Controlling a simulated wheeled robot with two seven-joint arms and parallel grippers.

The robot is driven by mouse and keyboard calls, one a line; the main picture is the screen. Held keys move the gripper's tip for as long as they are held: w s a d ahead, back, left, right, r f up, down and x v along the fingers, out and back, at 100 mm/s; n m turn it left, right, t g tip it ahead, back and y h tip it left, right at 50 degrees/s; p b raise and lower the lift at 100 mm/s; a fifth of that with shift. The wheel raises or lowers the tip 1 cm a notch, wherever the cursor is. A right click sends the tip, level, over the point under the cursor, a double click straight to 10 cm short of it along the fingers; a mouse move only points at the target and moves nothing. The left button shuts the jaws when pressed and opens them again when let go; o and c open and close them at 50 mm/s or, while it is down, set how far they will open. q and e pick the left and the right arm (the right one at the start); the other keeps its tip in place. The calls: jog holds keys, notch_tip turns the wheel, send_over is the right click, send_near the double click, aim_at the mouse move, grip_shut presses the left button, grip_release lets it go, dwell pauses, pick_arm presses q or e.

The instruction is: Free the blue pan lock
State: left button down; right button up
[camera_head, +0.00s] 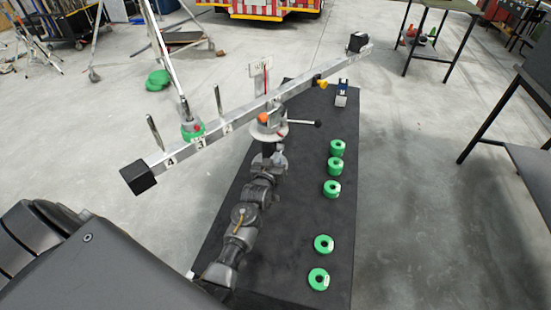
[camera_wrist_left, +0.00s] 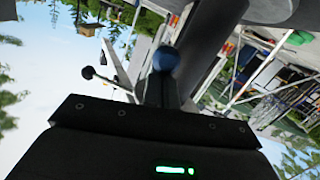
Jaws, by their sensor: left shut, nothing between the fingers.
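The blue pan lock shows as a round blue knob (camera_wrist_left: 166,58) in the wrist view, just past my left fingertips and in line with them. It cannot be made out in the head view, where my gripper and the pan head cover that area. My left gripper (camera_head: 269,152) is shut and empty, close under the pan head (camera_head: 268,130). Whether it touches the knob I cannot tell. The pan head carries a long beam (camera_head: 225,122), an orange knob (camera_head: 263,118) and a black-knobbed lever (camera_head: 318,123). My right gripper is not in view.
Several green ring weights (camera_head: 332,188) lie on the dark mat (camera_head: 300,225) to the right. Another green weight (camera_head: 193,130) is on the beam's left part, near upright pegs. A yellow knob (camera_head: 320,84) is on the beam's right part. Dark tables stand at the right.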

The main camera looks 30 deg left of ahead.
pick_arm(q)
jog(key=shift+f, duration=0.15)
jog(key=shift+s+f, duration=0.15)
jog(key=shift+f, duration=0.65)
jog(key=shift+w+f+b, duration=0.2)
jog(key=shift+f+b, duration=0.35)
jog(key=shift+f, duration=0.7)
jog(key=v, duration=1.1)
